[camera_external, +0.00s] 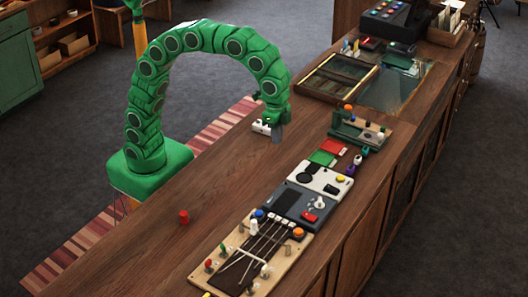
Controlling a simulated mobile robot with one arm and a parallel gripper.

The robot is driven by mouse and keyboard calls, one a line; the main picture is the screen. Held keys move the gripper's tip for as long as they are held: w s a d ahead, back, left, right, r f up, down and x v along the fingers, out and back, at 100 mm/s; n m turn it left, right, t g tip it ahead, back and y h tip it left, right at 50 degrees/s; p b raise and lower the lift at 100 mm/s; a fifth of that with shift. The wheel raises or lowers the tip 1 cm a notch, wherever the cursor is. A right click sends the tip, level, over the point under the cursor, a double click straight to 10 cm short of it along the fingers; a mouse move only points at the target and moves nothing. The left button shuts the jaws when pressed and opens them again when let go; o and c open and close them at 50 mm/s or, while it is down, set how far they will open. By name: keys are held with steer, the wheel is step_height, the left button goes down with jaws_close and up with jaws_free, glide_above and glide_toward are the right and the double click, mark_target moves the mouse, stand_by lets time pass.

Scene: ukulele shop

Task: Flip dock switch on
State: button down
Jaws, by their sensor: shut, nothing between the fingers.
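My green arm arches over the wooden counter, and my gripper (277,138) points down, shut and empty, near the counter's back edge. A small white piece (261,127) with dark spots shows just left of the gripper; whether it touches the gripper I cannot tell. No part is clearly readable as the dock switch. Candidate controls sit on a dark grey device (290,205) with a red rocker-like part (310,217) and a white knob (320,203). A white device (322,178) with a black round part adjoins it. The gripper is apart from both devices.
A wooden board (240,268) with strings and knobs lies at the front. A red cylinder (183,216) stands alone at left. Green and red pads (322,158) and a green rack (360,132) sit right of the gripper.

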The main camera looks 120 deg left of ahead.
steer(key=w+a+f, duration=0.1)
steer(key=w+a, duration=0.3)
steer(key=w, duration=0.3)
steer(key=w+a+f+t, duration=0.1)
steer(key=w+a, duration=0.3)
steer(key=w, duration=0.4)
steer(key=shift+w+f, duration=0.25)
steer(key=shift+w, duration=0.05)
glide_above(329, 187)
step_height(329, 187, down, 11)
steer(key=shift+a+f, duration=0.1)
steer(key=shift+f, duration=0.05)
steer(key=shift+s+f, duration=0.15)
steer(key=shift+f, duration=0.45)
steer(key=shift+s+f, duration=0.15)
steer(key=shift+f, duration=0.45)
steer(key=shift+f, duration=0.1)
